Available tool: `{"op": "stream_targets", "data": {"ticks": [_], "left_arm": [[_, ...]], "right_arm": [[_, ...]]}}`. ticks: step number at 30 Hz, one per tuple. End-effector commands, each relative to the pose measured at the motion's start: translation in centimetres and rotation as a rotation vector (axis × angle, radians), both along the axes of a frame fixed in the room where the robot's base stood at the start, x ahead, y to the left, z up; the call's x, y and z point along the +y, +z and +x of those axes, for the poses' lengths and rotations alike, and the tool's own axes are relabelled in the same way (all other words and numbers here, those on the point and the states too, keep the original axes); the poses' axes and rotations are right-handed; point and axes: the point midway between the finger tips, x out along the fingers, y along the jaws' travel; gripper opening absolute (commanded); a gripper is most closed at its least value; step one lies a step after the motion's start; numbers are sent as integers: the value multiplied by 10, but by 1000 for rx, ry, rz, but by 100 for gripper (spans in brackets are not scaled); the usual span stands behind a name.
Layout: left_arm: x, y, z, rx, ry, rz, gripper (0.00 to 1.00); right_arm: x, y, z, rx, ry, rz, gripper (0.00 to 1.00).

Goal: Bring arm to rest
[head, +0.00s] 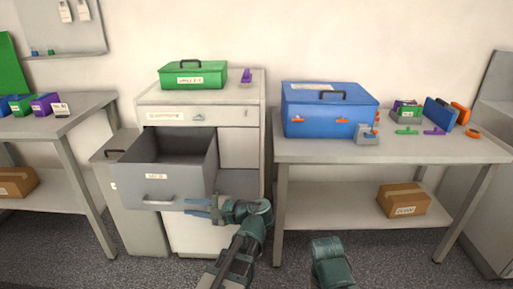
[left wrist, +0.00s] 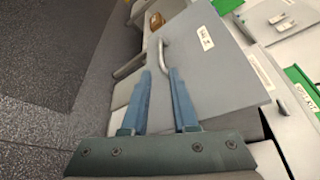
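My left gripper (head: 190,207) is at the lower right front of a pulled-out grey drawer (head: 186,188), its fingers pointing left. In the left wrist view its two blue fingers (left wrist: 160,71) are apart with nothing held between them. The drawer's handle (left wrist: 163,55) shows just past the fingertips; I cannot tell if they touch it. The handle also shows in the head view (head: 158,201), to the left of the fingers. The drawer's visible inside looks empty. A dark green part of my right arm shows at the bottom of the head view; its gripper is out of view.
The white cabinet (head: 240,148) carries a green box (head: 193,79) and a purple item (head: 246,76). The right bench (head: 430,153) holds a blue toolbox (head: 330,112) and small coloured parts. A cardboard box (head: 403,200) sits on its lower shelf. Another bench stands left.

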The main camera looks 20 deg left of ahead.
Motion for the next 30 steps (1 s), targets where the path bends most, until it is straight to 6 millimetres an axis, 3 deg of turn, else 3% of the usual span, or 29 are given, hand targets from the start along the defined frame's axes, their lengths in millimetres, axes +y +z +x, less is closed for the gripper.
{"op": "stream_targets", "data": {"ticks": [4,8,14,21,25,30], "left_arm": [[-9,7,-2,-18,-4,-59,27],[-39,15,-9,-66,-5,-233,27],[-113,22,-29,-130,35,-595,27],[-214,46,-66,-131,147,-984,27],[-255,61,-85,-110,209,-1127,27],[-284,70,-100,-86,261,-1225,27]], "right_arm": [[0,19,0,0,0,0,50],[0,61,0,0,0,0,50],[0,131,0,0,-1,0,50],[0,203,0,0,-1,0,50],[0,227,0,0,-1,0,50],[0,241,0,0,-1,0,50]]}}
